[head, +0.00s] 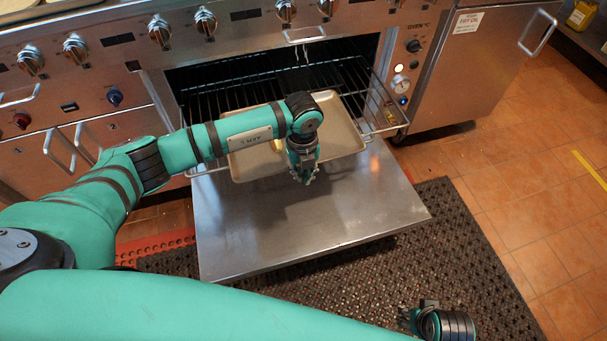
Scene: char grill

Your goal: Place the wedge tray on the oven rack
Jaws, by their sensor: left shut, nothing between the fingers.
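The beige wedge tray (345,143) lies in the oven opening on the pulled-out wire oven rack (376,118), towards its front. My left arm crosses over the tray and hides part of it. A small yellowish patch shows beside the arm, too little to tell what it is. My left gripper (304,180) points down at the front edge of the tray, shut with nothing in it. I cannot tell if it touches the tray. My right gripper (404,317) is at the bottom right above the floor mat, apart from the tray; its fingers are too small to read.
The oven door (290,235) is folded down flat in front of the oven, bare metal. Knobs and a steel front run above the opening. A dark perforated mat (450,240) lies on the tiled floor. The floor to the right is free.

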